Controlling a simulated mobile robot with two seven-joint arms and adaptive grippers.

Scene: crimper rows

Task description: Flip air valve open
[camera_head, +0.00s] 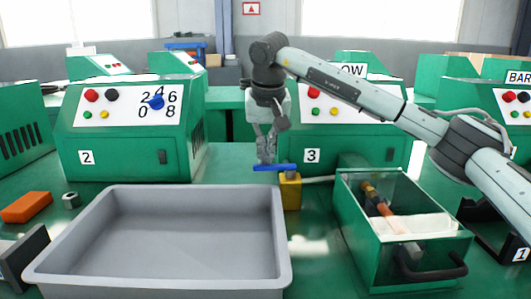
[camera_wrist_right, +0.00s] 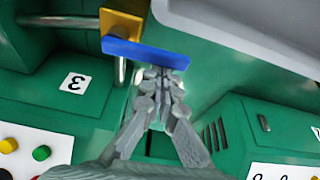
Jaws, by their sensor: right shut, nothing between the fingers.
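The air valve is a small yellow block (camera_head: 290,192) with a flat blue lever (camera_head: 275,167) on top, standing behind the grey tray's right back corner. The lever lies roughly left to right and sticks out left of the block. In the right wrist view the blue lever (camera_wrist_right: 145,53) crosses just ahead of the fingertips, and part of the yellow block (camera_wrist_right: 122,20) shows beyond it. My right gripper (camera_head: 266,160) points down, shut and empty, with its tips right at the lever's left part. I cannot tell whether they touch it. My left gripper is not in view.
A large empty grey tray (camera_head: 283,215) fills the front. A green open box (camera_head: 420,258) with a copper-coloured tool stands to the right. Green machines marked 2 (camera_head: 120,160) and 3 (camera_head: 345,150) stand behind. An orange block (camera_head: 26,207) lies far left.

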